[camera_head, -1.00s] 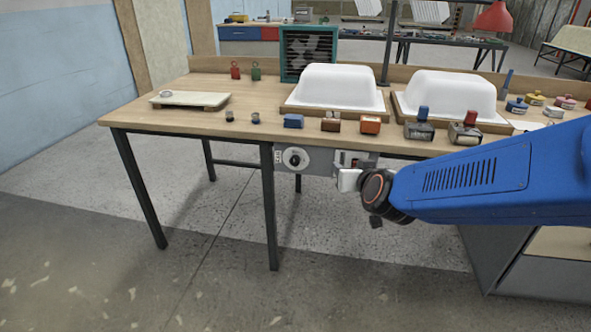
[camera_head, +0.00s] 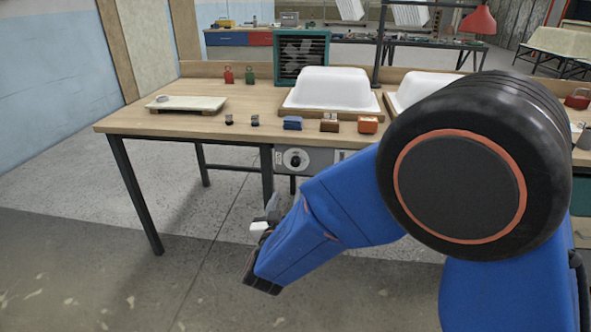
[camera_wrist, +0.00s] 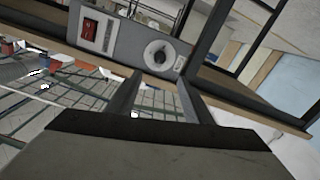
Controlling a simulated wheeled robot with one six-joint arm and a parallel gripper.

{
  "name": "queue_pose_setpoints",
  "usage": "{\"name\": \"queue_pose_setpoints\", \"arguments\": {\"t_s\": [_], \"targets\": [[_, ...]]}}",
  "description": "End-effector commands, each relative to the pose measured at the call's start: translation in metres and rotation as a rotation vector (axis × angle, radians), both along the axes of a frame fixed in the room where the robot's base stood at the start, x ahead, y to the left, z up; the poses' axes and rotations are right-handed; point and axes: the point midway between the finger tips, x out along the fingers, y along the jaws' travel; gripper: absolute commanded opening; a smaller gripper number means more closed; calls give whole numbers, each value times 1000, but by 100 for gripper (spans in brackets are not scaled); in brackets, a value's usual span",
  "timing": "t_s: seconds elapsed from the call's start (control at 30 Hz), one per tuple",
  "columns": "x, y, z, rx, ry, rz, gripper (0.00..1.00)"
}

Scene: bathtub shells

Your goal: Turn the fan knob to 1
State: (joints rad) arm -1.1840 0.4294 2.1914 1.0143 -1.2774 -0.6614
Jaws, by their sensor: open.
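The fan knob (camera_head: 295,159) is a round black-and-white dial on a grey control panel (camera_head: 318,160) under the table's front edge. In the wrist view the knob (camera_wrist: 159,55) sits just beyond and between my fingertips, with the panel (camera_wrist: 128,42) appearing tilted. Its setting is too small to read. My gripper (camera_head: 270,212) is below and slightly left of the knob in the head view. In the wrist view my gripper (camera_wrist: 158,80) has its two fingers apart with nothing between them; they look clear of the knob. The teal fan (camera_head: 302,57) stands at the table's back.
A red switch (camera_wrist: 88,29) is on the same panel. The wooden table (camera_head: 160,122) holds white tub shells (camera_head: 328,88), several small blocks and a flat tray (camera_head: 187,103). A black table leg (camera_head: 267,172) stands beside the panel. The floor in front is open.

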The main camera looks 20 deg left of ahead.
Motion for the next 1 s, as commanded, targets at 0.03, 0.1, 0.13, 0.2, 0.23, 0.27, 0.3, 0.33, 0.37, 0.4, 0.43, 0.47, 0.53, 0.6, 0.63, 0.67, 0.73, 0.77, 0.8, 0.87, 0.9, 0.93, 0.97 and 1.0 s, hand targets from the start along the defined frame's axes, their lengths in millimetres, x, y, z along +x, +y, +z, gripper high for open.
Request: {"name": "queue_pose_setpoints", "arguments": {"t_s": [0.03,0.1,0.13,0.2,0.23,0.27,0.3,0.33,0.37,0.4,0.43,0.47,0.53,0.6,0.63,0.67,0.73,0.77,0.8,0.87,0.9,0.93,0.97,1.0], "targets": [[4,1,0,0,0,-1,46],[12,2,0,0,0,-2,46],[16,3,0,1,0,-2,46],[28,5,0,0,0,-3,46],[32,7,0,1,1,-2,46],[38,8,0,1,0,-2,46],[45,9,0,1,0,-3,46],[50,10,0,1,1,-3,46],[55,12,0,1,1,-3,46],[62,14,0,1,1,-2,46],[67,15,0,1,1,-2,46],[72,16,0,1,1,-2,46],[85,19,1,2,0,-2,46],[97,22,0,2,1,-1,46],[102,23,0,2,1,-1,46],[107,25,0,2,1,-1,46],[119,27,0,2,1,-2,46],[124,28,0,3,1,-1,46],[130,30,0,2,1,-1,46],[139,32,0,1,0,-1,46],[144,33,0,1,1,-1,46],[148,34,0,1,1,-1,46],[151,35,0,1,1,-1,46],[155,36,0,2,1,0,46]]}}
